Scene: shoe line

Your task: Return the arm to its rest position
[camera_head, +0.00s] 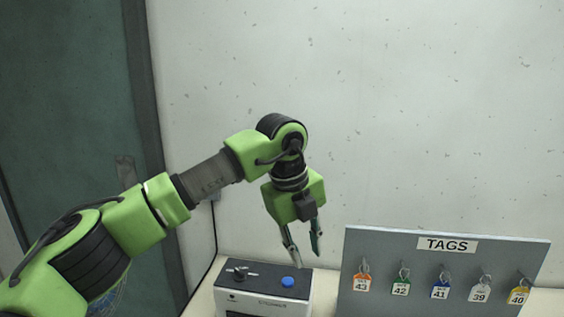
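My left arm comes in from the left and reaches across the middle of the head view. My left gripper (305,257) points down, its fingers apart, with nothing seen between them. Its fingertips show just above and behind the blue button of a small grey-topped device (263,279); I cannot tell whether they touch anything. My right arm and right gripper are not in view.
A grey tag board (390,250) labelled TAGS stands on the pale table at the lower right. Several numbered coloured tags, such as the orange tag (362,283), hang from its hooks. A speckled wall (400,110) rises behind. A dark green door-like panel (70,110) is at the left.

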